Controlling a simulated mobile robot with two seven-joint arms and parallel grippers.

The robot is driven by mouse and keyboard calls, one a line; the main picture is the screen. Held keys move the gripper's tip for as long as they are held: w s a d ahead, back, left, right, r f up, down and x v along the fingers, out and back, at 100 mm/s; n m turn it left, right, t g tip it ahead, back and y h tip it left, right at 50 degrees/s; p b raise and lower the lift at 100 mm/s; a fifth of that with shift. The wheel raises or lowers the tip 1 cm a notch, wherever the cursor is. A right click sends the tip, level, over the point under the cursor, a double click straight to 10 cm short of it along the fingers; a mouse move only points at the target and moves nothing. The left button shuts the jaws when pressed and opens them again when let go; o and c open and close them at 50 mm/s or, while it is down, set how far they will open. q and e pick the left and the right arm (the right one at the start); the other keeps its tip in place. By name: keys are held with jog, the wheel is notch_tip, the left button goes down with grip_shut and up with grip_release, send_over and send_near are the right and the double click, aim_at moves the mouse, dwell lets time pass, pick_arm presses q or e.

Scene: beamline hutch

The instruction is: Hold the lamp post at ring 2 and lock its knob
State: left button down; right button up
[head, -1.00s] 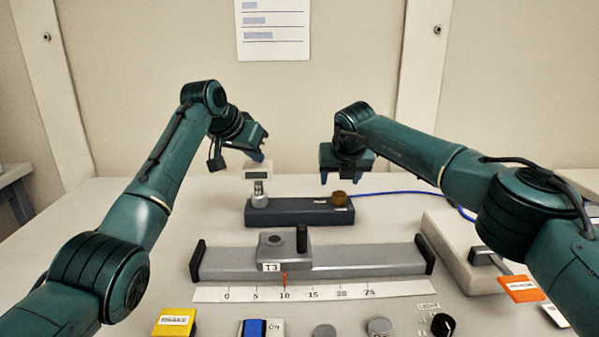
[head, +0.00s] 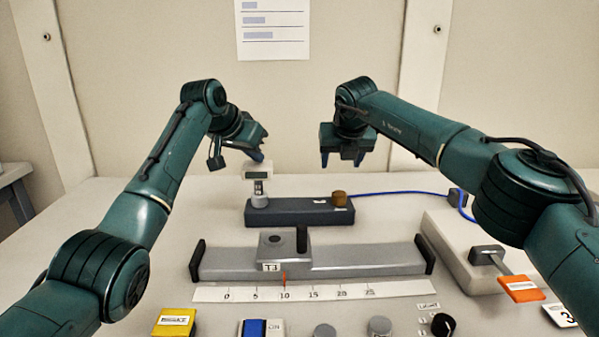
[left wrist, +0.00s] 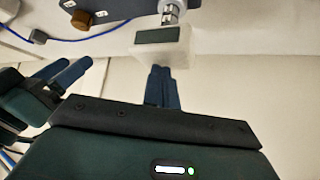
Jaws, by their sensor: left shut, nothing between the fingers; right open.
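The lamp post (head: 259,188) is a short silvery post standing upright at the left end of a dark blue base (head: 300,212). A white head (head: 250,168) with a dark panel sits on top of it. A brown knob (head: 339,198) stands at the base's right end. My left gripper (head: 259,156) is shut and empty beside the head. In the left wrist view its fingertips (left wrist: 160,72) meet the head's edge; I cannot tell if they touch. My right gripper (head: 342,162) is open and empty, above the knob. Ring marks are too small to read.
A grey rail with a T3 carriage (head: 284,250) lies in front, with a number scale (head: 315,291) before it. A blue cable (head: 400,193) runs right from the base. A pale box (head: 450,250) with an orange tag stands at right. Switches and knobs line the front.

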pick_arm(q)
jog(key=shift+r, duration=3.45)
